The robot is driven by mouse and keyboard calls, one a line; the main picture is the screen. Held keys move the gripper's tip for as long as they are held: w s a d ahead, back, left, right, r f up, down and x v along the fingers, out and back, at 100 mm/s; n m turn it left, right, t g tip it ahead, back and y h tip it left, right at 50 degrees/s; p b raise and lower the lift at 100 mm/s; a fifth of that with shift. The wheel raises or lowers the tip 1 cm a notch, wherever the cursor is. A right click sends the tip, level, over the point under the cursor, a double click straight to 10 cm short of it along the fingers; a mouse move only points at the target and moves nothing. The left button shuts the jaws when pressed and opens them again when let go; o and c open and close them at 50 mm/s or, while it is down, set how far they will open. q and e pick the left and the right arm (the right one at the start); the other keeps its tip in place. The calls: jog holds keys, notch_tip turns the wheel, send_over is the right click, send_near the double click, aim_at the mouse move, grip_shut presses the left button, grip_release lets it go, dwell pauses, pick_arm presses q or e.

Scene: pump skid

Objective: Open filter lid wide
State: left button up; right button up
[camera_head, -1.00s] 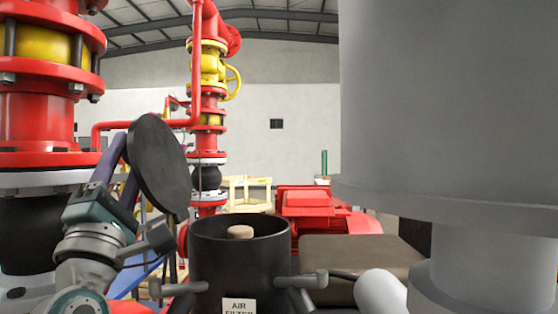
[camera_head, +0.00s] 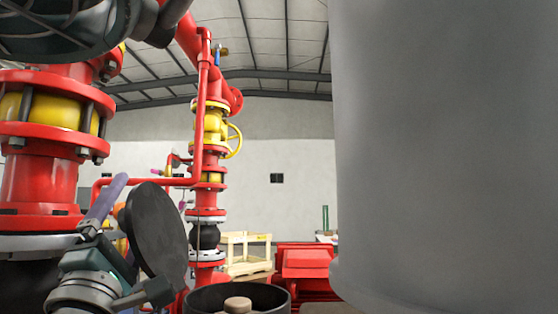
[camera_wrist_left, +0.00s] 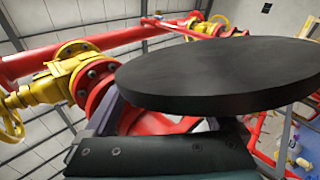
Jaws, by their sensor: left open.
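The black round filter lid (camera_head: 158,232) stands raised and steeply tilted, swung to the left of the filter housing in the head view. The black housing (camera_head: 204,299) is open at the top, and a tan knob-like piece (camera_head: 238,304) shows inside. Only its upper rim is in view. My left gripper (camera_head: 140,278) is open, close to the lid's lower left side; I cannot tell whether it touches. In the left wrist view the lid (camera_wrist_left: 220,75) fills the middle, just beyond the gripper. The lid's hinge is hidden. My right gripper is out of view.
A red pipe column with a yellow valve (camera_head: 210,125) stands behind the housing. A thick red and yellow flanged pipe (camera_head: 45,150) is at the left, close to my left arm. A red motor (camera_head: 305,265) and a wooden crate (camera_head: 248,250) are behind. A grey cylinder blocks the right side.

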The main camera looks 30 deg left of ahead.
pick_arm(q)
notch_tip(320, 180, up, 18)
jog(key=p, duration=0.4)
jog(key=shift+f+p, duration=0.2)
jog(key=shift+p, duration=0.15)
jog(key=shift+s+a, duration=0.1)
